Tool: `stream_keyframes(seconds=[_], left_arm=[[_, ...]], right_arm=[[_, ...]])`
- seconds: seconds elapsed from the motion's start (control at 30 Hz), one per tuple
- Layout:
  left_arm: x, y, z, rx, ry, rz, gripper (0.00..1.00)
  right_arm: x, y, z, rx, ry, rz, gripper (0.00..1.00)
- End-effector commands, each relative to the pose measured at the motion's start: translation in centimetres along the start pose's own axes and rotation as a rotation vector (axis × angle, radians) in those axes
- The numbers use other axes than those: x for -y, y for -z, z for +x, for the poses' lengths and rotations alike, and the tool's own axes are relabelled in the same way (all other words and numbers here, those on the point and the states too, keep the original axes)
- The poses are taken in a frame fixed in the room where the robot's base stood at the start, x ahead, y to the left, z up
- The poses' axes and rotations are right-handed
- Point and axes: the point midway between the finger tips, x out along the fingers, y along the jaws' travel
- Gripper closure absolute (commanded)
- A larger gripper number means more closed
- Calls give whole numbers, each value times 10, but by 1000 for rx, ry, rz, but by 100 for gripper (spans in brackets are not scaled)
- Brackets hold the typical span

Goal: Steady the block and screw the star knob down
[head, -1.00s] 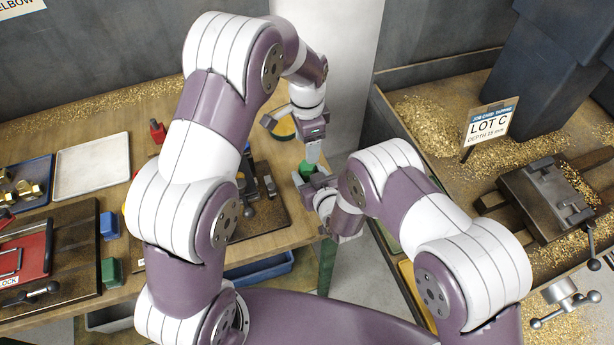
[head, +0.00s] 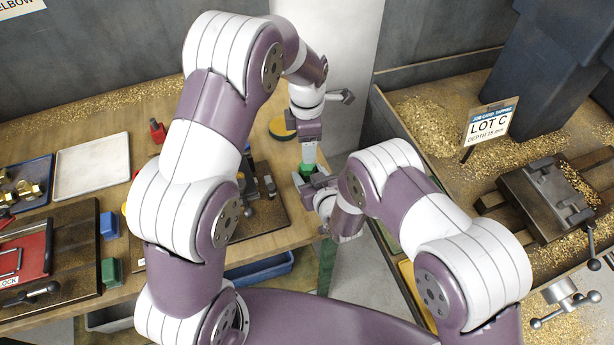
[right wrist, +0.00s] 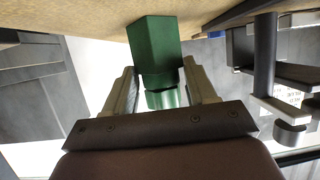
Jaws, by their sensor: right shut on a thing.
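A green block (head: 306,168) stands at the right end of the wooden bench. In the right wrist view it is a six-sided green piece (right wrist: 155,48) with a round green part at its near end. My right gripper (head: 316,182) is shut on this green block, with one finger on each side in the right wrist view (right wrist: 163,85). My left gripper (head: 309,152) points down directly above the green block. Its fingers are seen edge-on, so their opening is unclear. The star knob cannot be made out; the left gripper covers the top of the block.
A dark fixture (head: 262,205) stands on the bench left of the grippers. A pale tray (head: 92,165), a blue block (head: 109,226) and another green block (head: 111,272) lie further left. A chip-covered bench with a vise (head: 545,200) is at the right.

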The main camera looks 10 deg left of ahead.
Motion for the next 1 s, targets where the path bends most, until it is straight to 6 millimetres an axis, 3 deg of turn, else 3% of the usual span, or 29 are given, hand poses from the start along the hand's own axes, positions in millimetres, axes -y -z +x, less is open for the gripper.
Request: stream_keyframes(seconds=[0.2, 0.57, 1.0], left_arm=[[0, 0, 0, 0, 0, -212, 35], [0, 0, 4, -1, 1, -216, 35], [0, 0, 68, -1, 2, -215, 35]], right_arm=[[0, 0, 0, 1, 0, 0, 100], [0, 0, 0, 1, 0, 0, 100], [0, 0, 0, 1, 0, 0, 100]])
